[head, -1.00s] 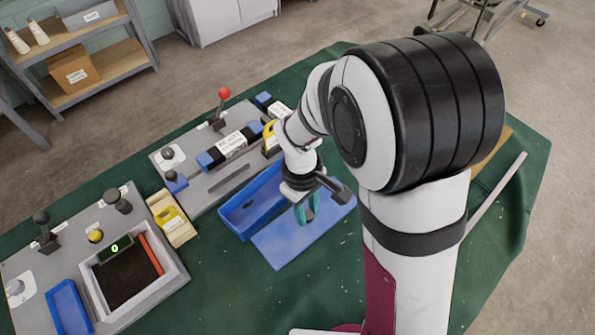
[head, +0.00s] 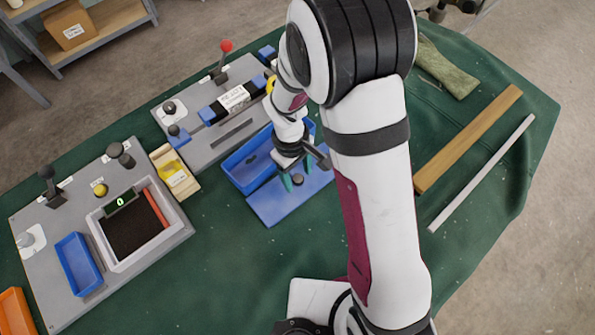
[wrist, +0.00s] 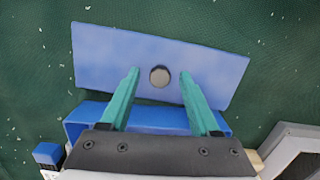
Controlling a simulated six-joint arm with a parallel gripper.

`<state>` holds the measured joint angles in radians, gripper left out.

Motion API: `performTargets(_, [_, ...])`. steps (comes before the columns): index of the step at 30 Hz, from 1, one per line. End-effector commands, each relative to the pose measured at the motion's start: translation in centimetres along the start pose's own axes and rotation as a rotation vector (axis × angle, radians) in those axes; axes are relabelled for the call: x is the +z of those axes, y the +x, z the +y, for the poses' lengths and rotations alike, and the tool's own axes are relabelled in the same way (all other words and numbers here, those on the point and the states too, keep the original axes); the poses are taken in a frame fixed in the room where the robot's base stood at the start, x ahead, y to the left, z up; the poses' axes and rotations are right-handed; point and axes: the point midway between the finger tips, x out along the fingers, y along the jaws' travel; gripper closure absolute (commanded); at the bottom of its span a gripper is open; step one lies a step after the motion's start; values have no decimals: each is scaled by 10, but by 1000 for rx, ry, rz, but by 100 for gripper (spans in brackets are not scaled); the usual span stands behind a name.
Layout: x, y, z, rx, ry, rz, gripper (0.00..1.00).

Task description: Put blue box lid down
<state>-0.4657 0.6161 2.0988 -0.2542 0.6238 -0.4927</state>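The blue lid (head: 268,205) is a flat rectangle with a round knob (wrist: 159,76) in its middle. It appears to lie flat on the green cloth, right beside the open blue box (head: 243,168). In the wrist view the lid (wrist: 105,55) is beyond the box (wrist: 78,122), whose rim shows partly behind my gripper. My gripper (wrist: 159,74) is over the lid, its teal fingers spread on either side of the knob. A gap shows between each finger and the knob. In the head view my gripper (head: 298,178) partly covers the lid.
A grey panel with a red-topped lever (head: 226,46) stands behind the box. Another panel with a dark screen tray (head: 135,232) and blue bin (head: 78,265) is at left. A wooden bar (head: 468,138) and white rod (head: 482,175) lie at right. Cloth in front is clear.

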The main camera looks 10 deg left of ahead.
Motion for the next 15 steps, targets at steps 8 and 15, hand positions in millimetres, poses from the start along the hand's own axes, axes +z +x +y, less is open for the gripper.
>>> performTargets(8, [0, -4, 0, 0, 1, 1, 38])
performTargets(15, [-1, -64, 0, 3, 0, 7, 38])
